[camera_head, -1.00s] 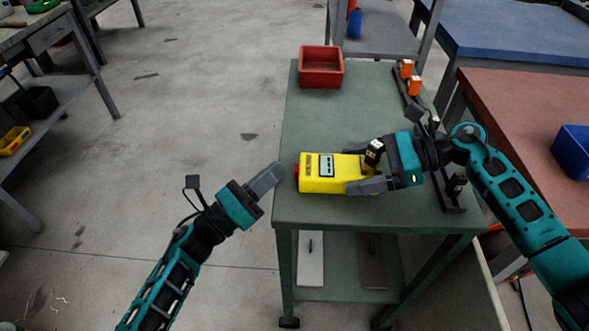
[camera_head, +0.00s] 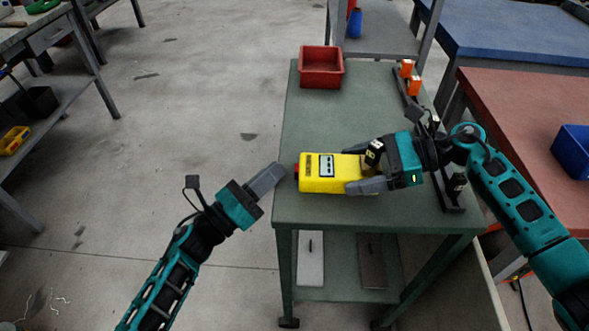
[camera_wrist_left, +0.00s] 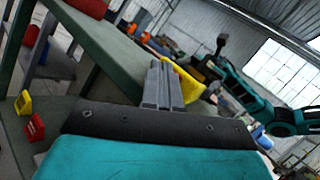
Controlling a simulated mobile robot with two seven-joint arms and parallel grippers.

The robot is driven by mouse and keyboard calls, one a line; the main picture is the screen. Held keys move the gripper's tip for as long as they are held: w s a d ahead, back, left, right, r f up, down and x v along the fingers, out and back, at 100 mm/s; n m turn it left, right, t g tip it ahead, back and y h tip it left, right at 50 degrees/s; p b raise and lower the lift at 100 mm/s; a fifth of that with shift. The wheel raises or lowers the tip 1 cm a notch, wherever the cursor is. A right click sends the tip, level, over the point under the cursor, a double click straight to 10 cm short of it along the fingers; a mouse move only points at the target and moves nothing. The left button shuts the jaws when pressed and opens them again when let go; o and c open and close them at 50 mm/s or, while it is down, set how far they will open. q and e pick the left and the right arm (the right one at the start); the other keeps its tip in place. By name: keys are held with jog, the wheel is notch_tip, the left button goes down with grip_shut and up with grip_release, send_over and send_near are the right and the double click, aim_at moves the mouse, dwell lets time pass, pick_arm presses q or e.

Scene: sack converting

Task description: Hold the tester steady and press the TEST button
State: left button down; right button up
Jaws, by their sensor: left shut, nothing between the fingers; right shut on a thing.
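The yellow tester (camera_head: 328,185) lies on the green table (camera_head: 315,120) near its front left edge. A small display shows on its top. A red button (camera_head: 296,171) sticks out of its left end. My right gripper (camera_head: 362,170) is shut on the tester's right part, one finger on each side. My left gripper (camera_head: 280,171) is shut and empty, its fingertips just left of the red button; I cannot tell whether they touch. In the left wrist view the shut fingers (camera_wrist_left: 162,85) hide part of the tester (camera_wrist_left: 187,80), and the button is not visible.
A red bin (camera_head: 321,82) stands at the table's back left. Orange-topped items (camera_head: 407,69) and a dark rail lie along the right edge. The tabletop between bin and tester is clear. A lower shelf (camera_head: 340,283) holds two flat pieces.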

pick_arm(q)
jog(key=shift+d, duration=0.1)
dwell(0.5)
jog(key=shift+d, duration=0.3)
